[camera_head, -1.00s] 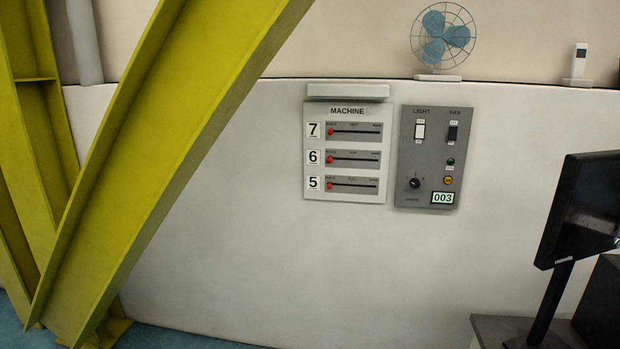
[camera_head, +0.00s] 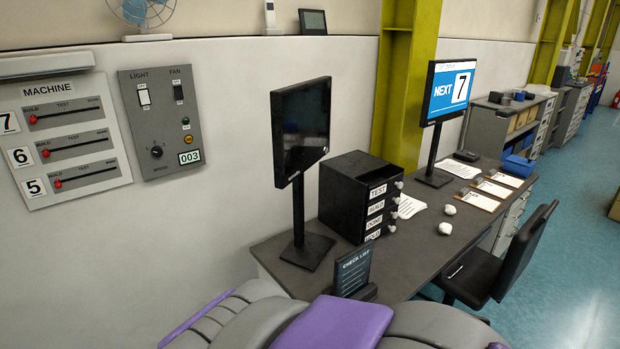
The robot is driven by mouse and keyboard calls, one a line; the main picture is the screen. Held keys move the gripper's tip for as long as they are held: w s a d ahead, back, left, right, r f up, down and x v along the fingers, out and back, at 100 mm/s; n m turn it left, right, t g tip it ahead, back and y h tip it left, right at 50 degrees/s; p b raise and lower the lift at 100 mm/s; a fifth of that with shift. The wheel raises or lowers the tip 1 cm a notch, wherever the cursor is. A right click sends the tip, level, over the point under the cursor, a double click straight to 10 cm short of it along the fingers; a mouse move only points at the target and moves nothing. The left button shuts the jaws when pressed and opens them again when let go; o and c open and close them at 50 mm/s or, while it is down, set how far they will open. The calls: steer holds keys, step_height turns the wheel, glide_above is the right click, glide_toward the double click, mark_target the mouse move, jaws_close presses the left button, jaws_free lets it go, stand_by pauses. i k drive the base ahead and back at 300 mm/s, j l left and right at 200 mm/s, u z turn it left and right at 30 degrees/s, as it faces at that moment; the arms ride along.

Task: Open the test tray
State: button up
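A black drawer unit (camera_head: 352,195) stands on the dark desk, behind and right of a black monitor. Its front faces right and carries a stack of white-labelled drawers. The top label reads TEST, and that test tray (camera_head: 379,191) looks shut, flush with the drawers below it. Small pale knobs (camera_head: 397,197) show along the right side of the front. My gripper is not in view. Grey and purple parts at the bottom edge appear to be my own body.
The desk (camera_head: 420,245) holds a black monitor (camera_head: 302,130), a screen reading NEXT 7 (camera_head: 450,90), a CHECK LIST stand (camera_head: 352,272), papers and small white lumps. A black chair (camera_head: 500,262) stands at its front. Blue floor (camera_head: 570,230) is open at right. Wall panels are at left.

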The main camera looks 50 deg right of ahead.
mark_target(380, 183)
steer(key=z, duration=2.25)
steer(key=i+l+u, duration=0.15)
steer(key=i+l, duration=0.2)
steer(key=i+l+u, duration=0.15)
steer(key=i+l, duration=0.2)
steer(key=i+l+u, duration=0.1)
steer(key=i+l, duration=0.2)
steer(key=l, duration=0.2)
steer(key=i+l+u, duration=0.15)
steer(key=i+l, duration=0.15)
steer(key=l, duration=0.15)
